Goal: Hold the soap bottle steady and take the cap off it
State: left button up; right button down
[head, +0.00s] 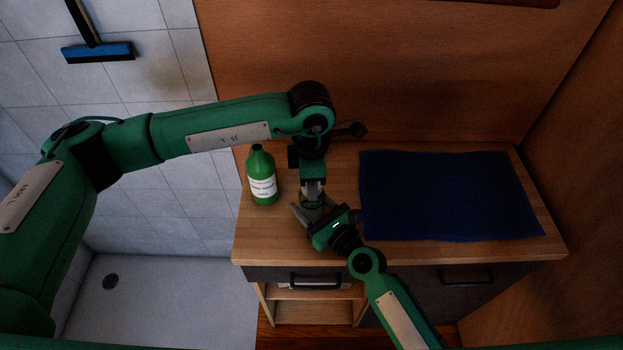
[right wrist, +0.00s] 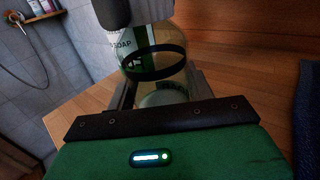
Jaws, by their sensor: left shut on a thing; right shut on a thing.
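The soap bottle (right wrist: 152,60) is clear, with a "SOAP" label and a dark band around it. It stands upright between the fingers of my right gripper (right wrist: 155,90), which is shut on its body. In the head view the bottle (head: 312,203) is small and mostly covered by my grippers, above the wooden counter. My right gripper (head: 322,214) reaches it from the front right. My left gripper (head: 312,190) points straight down over the bottle's top and is shut there, on what appears to be the cap. The cap itself is hidden by the fingers.
A green bottle (head: 262,178) with a white label stands on the counter (head: 285,238) just left of my grippers. A dark blue mat (head: 445,195) covers the right part. The wooden wall (head: 400,70) closes the back. A tiled shower area lies to the left.

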pick_arm(q)
jog(key=n, duration=0.9)
jog(key=shift+n, duration=0.4)
jog(key=n, duration=0.4)
jog(key=shift+n, duration=0.4)
jog(key=n, duration=0.5)
jog(key=shift+d+r, duration=0.1)
jog(key=shift+r, duration=0.15)
jog(key=shift+r, duration=0.9)
